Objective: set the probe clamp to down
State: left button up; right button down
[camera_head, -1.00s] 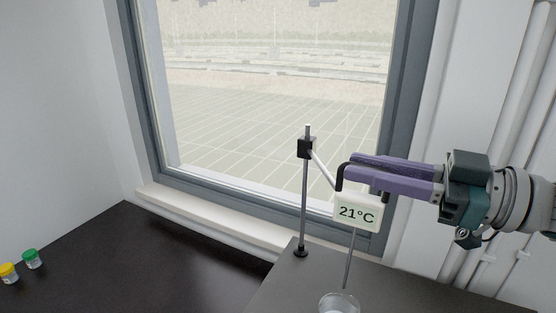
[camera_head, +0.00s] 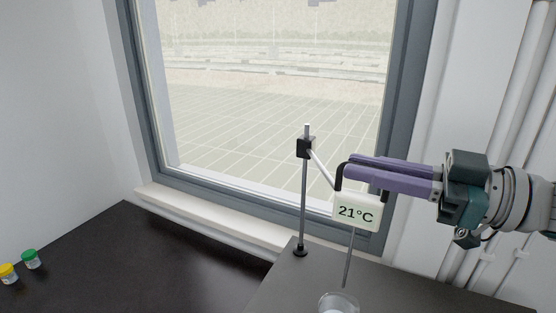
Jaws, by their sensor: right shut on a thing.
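The probe clamp is a black block (camera_head: 305,147) high on a thin upright metal stand rod (camera_head: 303,200), with a light arm (camera_head: 321,169) slanting down to the right. At the arm's end hangs a white display (camera_head: 356,212) reading 21°C, with a thin probe (camera_head: 348,262) pointing down. The probe's tip is just above a clear glass vessel (camera_head: 339,304), cut off by the bottom edge. My right gripper (camera_head: 347,169), with purple fingers, comes in from the right and is shut at the dark handle above the display. The fingers partly hide this handle. My left gripper is out of view.
The stand is on a raised grey counter (camera_head: 400,290). A lower black worktop (camera_head: 150,255) lies to the left, mostly clear. Jars with green (camera_head: 31,259) and yellow (camera_head: 8,272) lids stand at its left edge. A window (camera_head: 270,100) is behind, with white pipes (camera_head: 510,140) at right.

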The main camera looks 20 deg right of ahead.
dwell(0.4)
jog(key=shift+f+b, duration=0.5)
notch_tip(320, 180, down, 13)
jog(key=b, duration=1.1)
jog(key=shift+r, duration=0.2)
jog(key=shift+d, duration=0.1)
jog(key=c, duration=0.9)
grip_release()
jog(key=shift+r, duration=0.1)
